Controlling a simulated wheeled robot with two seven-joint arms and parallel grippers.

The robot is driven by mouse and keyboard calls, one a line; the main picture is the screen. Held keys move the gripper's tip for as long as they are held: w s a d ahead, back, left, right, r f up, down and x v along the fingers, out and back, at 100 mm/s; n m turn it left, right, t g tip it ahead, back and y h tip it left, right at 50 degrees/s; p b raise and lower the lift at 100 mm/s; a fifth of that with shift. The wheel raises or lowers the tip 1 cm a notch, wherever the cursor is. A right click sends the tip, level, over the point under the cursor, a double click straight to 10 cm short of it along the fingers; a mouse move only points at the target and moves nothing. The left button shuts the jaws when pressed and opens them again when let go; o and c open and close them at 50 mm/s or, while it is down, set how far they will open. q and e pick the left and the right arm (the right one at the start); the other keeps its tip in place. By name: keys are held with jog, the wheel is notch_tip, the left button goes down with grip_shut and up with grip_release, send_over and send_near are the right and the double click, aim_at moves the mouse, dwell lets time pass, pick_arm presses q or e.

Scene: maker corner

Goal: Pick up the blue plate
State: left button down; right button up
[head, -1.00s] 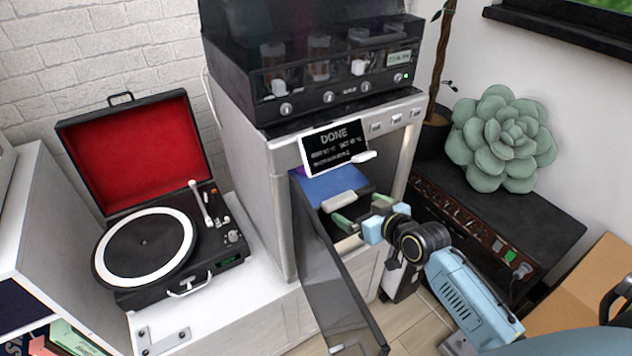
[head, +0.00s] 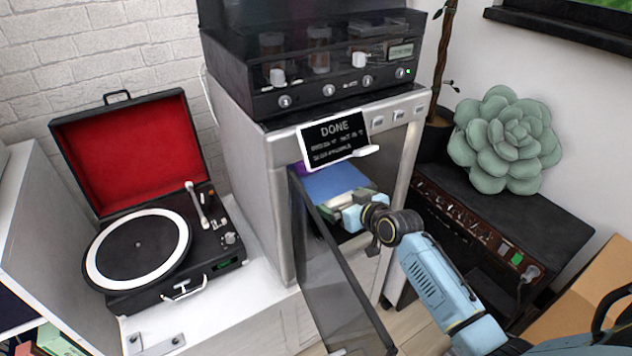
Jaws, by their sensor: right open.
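The blue plate (head: 334,180) lies flat inside the white machine's open chamber, below the screen that reads DONE. Its upper surface shows; its front part is partly hidden behind my right gripper. My right gripper (head: 328,211) reaches into the chamber opening from the right, at the plate's front edge. It is open, and I cannot tell whether its fingers touch the plate. My left gripper is not in view.
The machine's dark glass door (head: 345,285) hangs open in front, left of my right arm. A record player (head: 140,250) stands at left. A black amplifier (head: 490,225) with a green succulent cushion (head: 507,140) stands at right. A cardboard box (head: 598,285) is at lower right.

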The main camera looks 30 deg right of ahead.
jog(key=c, duration=0.7)
jog(key=shift+r, duration=0.1)
jog(key=shift+c, duration=1)
jog(key=shift+r, duration=0.15)
